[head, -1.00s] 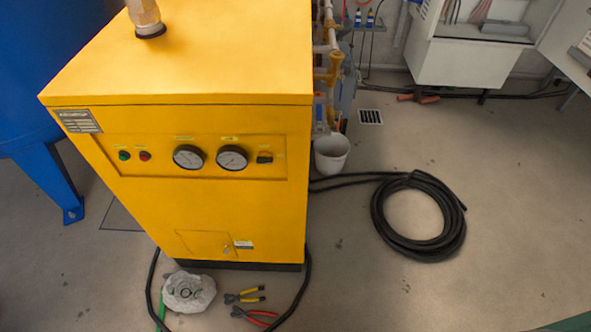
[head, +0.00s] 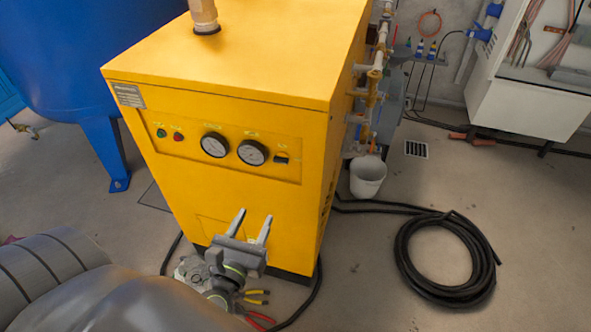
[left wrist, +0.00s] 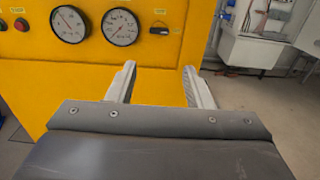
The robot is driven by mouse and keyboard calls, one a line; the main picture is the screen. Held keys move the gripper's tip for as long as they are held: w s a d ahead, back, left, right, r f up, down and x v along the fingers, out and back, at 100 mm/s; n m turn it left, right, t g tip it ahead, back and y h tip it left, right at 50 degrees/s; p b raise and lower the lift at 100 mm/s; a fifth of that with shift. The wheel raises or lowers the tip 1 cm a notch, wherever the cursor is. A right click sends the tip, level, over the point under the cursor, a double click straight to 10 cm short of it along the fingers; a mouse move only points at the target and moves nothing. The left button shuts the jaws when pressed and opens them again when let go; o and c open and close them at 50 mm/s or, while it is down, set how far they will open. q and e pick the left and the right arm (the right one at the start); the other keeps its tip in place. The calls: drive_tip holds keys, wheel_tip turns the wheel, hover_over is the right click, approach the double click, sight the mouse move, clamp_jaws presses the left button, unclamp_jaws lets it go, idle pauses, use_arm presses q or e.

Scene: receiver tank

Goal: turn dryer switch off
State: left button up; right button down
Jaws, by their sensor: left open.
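The yellow dryer cabinet (head: 245,190) stands in the middle of the head view. The small black dryer switch (head: 282,159) is on its front panel, right of two round gauges. It also shows in the left wrist view as a dark switch (left wrist: 159,31), above the fingers. My left gripper (head: 252,220) is open and empty in front of the cabinet, below and left of the switch in the head view. In the left wrist view its fingers (left wrist: 158,82) are spread, with yellow panel between and beyond them. My right gripper is out of view.
A green and a red button sit left of the gauges. A coiled black hose (head: 447,258) lies on the floor at right, near a white bucket (head: 368,177). Pliers (head: 257,297) lie at the cabinet's foot. A blue tank (head: 60,60) stands at left.

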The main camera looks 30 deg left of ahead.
use_arm(q)
drive_tip(key=w+p, duration=0.1)
drive_tip(key=p, duration=0.4)
approach(280, 163)
drive_tip(key=p+x, duration=0.2)
drive_tip(key=x, duration=0.5)
drive_tip(key=shift+w, duration=0.1)
drive_tip(key=shift+w+a, duration=0.2)
drive_tip(key=shift+w, duration=0.4)
drive_tip(key=shift+c, duration=0.3)
drive_tip(key=c, duration=0.7)
drive_tip(key=shift+o, duration=0.2)
